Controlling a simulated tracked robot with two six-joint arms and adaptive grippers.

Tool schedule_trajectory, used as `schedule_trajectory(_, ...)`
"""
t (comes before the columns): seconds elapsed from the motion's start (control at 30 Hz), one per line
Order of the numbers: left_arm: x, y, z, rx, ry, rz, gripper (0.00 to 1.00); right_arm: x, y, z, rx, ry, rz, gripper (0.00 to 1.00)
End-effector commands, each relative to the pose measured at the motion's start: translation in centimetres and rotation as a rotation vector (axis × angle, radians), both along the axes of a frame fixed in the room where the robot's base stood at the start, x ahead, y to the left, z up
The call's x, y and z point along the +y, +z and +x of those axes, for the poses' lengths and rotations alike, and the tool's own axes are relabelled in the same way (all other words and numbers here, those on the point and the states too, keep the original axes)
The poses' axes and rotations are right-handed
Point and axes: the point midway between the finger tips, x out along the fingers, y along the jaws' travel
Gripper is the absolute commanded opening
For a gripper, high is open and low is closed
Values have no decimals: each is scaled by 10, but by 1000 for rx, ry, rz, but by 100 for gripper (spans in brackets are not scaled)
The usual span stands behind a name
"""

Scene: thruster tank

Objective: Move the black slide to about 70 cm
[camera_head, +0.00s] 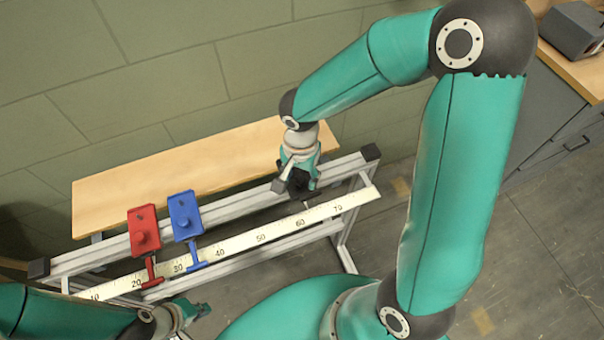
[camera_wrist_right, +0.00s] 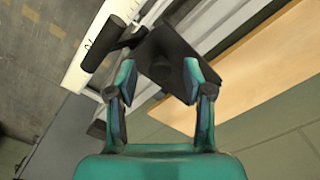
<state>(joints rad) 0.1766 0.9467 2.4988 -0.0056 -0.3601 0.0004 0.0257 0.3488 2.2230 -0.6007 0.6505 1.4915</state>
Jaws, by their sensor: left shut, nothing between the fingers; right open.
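The black slide (camera_head: 301,187) sits on the rail near the 60 mark of the white scale (camera_head: 248,239); my gripper covers much of it, so its exact reading cannot be told. In the right wrist view the black slide (camera_wrist_right: 160,52) shows as a dark plate with a knob and a pointer arm reaching over the scale (camera_wrist_right: 88,50). My right gripper (camera_head: 299,172) is open above it. In the wrist view its fingers (camera_wrist_right: 160,80) are apart, with the knob between or just beyond their tips. My left gripper (camera_head: 190,312) is shut and empty, in front of the rail.
A red slide (camera_head: 143,229) has its pointer between 20 and 30, and a blue slide (camera_head: 185,214) has its pointer just past 30. A wooden board (camera_head: 120,197) lies behind the rail (camera_head: 240,205). The rail beyond the black slide is clear up to its dark end cap (camera_head: 370,152).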

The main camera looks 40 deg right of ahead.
Motion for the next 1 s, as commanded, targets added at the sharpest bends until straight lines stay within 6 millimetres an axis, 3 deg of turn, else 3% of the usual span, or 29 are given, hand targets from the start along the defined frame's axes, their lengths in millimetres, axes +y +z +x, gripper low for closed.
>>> schedule_trajectory(0.33,0,0,0,0,0,0,0,0,-4,0,0,0,0,51)
schedule_trajectory(0.67,0,0,0,0,0,0,0,0,-4,0,0,0,0,0)
schedule_trajectory(1.0,0,-1,0,0,0,0,0,0,-4,1,0,4,0,0)
